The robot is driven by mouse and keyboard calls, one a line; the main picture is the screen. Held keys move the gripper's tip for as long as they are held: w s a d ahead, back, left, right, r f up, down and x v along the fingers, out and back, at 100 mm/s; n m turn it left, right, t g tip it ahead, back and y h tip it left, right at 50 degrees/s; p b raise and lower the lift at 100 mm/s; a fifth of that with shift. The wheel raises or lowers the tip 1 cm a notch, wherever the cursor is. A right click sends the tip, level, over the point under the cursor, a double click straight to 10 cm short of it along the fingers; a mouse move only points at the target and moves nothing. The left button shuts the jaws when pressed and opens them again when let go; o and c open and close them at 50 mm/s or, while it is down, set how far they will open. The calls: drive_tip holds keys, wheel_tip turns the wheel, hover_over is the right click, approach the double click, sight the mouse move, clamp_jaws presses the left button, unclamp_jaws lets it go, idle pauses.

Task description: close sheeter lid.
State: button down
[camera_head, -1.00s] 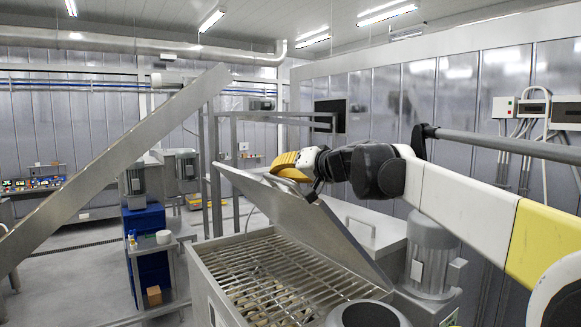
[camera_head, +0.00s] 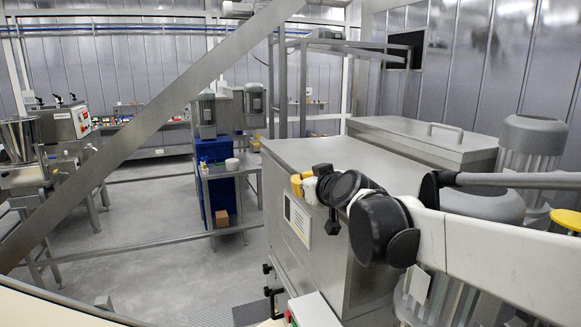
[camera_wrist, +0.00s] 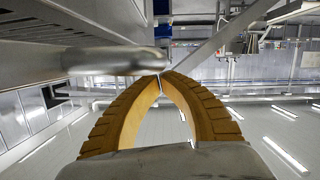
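The sheeter (camera_head: 355,270) is a large steel box at the right of the head view. Its lid (camera_head: 300,153) lies flat across the top and looks closed; the grid inside is hidden. My gripper (camera_head: 297,184), with yellow fingers, is at the lid's front edge, partly covered by my wrist. In the wrist view my gripper (camera_wrist: 160,74) has its fingertips together, with no object visible between them. A round metal bar (camera_wrist: 115,62), apparently a handle, runs right beside the tips; whether they touch it I cannot tell.
A second lidded steel box (camera_head: 420,138) stands behind the sheeter. Grey motor housings (camera_head: 530,145) are at the right. A slanted steel beam (camera_head: 150,125) crosses the left. A small table (camera_head: 228,172) stands beyond, with open floor (camera_head: 160,265) in front.

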wheel_tip(320, 180, down, 3)
drive_tip(key=shift+b, duration=0.6)
drive_tip(key=shift+s+a+f+n, duration=0.1)
drive_tip(key=shift+s+n, duration=0.05)
drive_tip(key=shift+n, duration=0.15)
drive_tip(key=shift+f, duration=0.1)
drive_tip(key=r+p, duration=0.2)
drive_tip(key=r, duration=0.1)
drive_tip(key=r+p, duration=0.2)
drive_tip(key=shift+a, duration=0.25)
drive_tip(key=f+v, duration=0.1)
drive_tip(key=v, duration=0.8)
drive_tip(key=s+d+f+m+g+h+b, duration=0.1)
drive_tip(key=s+d+f+m+g+b, duration=0.1)
drive_tip(key=s+f+b, duration=0.6)
drive_tip(key=s+d+f+m+g+h+b, duration=0.1)
drive_tip(key=s+d+f+g+b, duration=0.2)
drive_tip(key=f, duration=1.9)
drive_tip(key=s+d+f+m+g+h+b, duration=0.2)
drive_tip(key=s+d+f+b, duration=0.2)
drive_tip(key=s+f+b, duration=0.9)
wheel_tip(320, 180, down, 3)
drive_tip(key=s, duration=0.2)
drive_tip(key=shift+s+r+m+g, duration=0.15)
drive_tip(key=shift+s+m+g, duration=0.15)
drive_tip(key=shift+s, duration=0.1)
